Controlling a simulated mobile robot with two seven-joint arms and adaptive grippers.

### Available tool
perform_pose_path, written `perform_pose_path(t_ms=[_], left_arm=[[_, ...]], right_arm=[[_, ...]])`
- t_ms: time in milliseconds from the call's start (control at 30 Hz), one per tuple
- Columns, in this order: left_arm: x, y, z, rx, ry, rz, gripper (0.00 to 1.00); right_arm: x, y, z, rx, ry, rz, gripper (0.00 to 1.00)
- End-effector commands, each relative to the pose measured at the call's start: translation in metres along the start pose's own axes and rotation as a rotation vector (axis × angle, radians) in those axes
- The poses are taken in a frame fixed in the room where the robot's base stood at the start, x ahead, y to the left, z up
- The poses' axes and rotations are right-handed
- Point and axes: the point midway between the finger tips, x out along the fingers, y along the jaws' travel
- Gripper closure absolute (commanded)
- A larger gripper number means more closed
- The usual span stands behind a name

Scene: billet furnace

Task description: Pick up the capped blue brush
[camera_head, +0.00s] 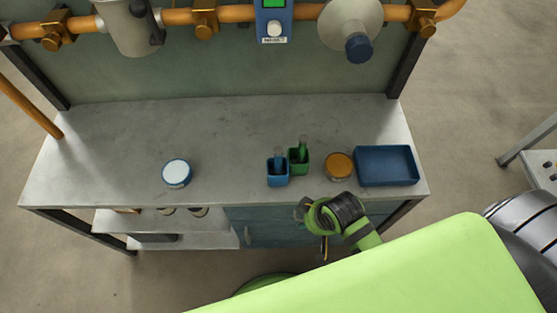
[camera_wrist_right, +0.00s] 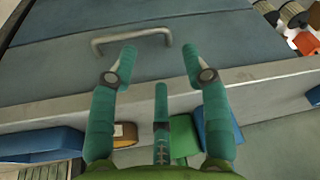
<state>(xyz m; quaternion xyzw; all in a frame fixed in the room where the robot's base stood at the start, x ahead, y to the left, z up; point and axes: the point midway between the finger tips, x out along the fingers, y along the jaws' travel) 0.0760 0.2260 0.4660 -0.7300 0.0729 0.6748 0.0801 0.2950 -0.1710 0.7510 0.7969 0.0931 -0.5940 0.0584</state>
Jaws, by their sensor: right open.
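A brush (camera_head: 278,154) with a bluish, translucent-looking top stands upright in a blue holder (camera_head: 277,174) on the bench; its lower part is hidden, and its cap is too small to make out. A green brush (camera_head: 303,145) stands in a green holder (camera_head: 299,162) just right of it. My right gripper (camera_head: 312,232) is below and in front of the bench's front edge, right of the blue holder and apart from it. In the wrist view its fingers (camera_wrist_right: 159,57) are spread with nothing between them, facing the drawer front; the blue holder (camera_wrist_right: 220,122) is partly behind the right finger. My left gripper is out of view.
An orange-lidded jar (camera_head: 339,166) and a blue tray (camera_head: 386,165) stand right of the holders. A white round container (camera_head: 176,173) stands left. The bench top (camera_head: 225,135) is clear behind. A drawer handle (camera_wrist_right: 130,38) juts from the front. Pipes and gauges run along the back panel.

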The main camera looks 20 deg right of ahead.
Motion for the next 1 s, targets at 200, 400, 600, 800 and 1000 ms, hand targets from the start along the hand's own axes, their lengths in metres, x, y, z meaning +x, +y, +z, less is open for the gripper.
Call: perform_pose_path(t_ms=[200,400,600,800,1000], left_arm=[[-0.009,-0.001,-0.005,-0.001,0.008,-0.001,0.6],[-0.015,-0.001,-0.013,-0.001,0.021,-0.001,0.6],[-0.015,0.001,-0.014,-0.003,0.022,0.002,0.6],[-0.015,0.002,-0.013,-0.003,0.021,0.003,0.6],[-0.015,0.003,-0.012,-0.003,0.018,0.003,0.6]], right_arm=[[-0.051,-0.046,-0.078,-0.145,0.077,-0.138,0.52],[-0.097,-0.087,-0.127,-0.376,0.081,-0.243,0.52],[-0.114,-0.091,-0.163,-0.616,-0.031,-0.239,0.52],[-0.131,-0.056,-0.19,-0.715,-0.179,-0.157,0.52],[-0.146,-0.027,-0.204,-0.722,-0.265,-0.099,0.52]])
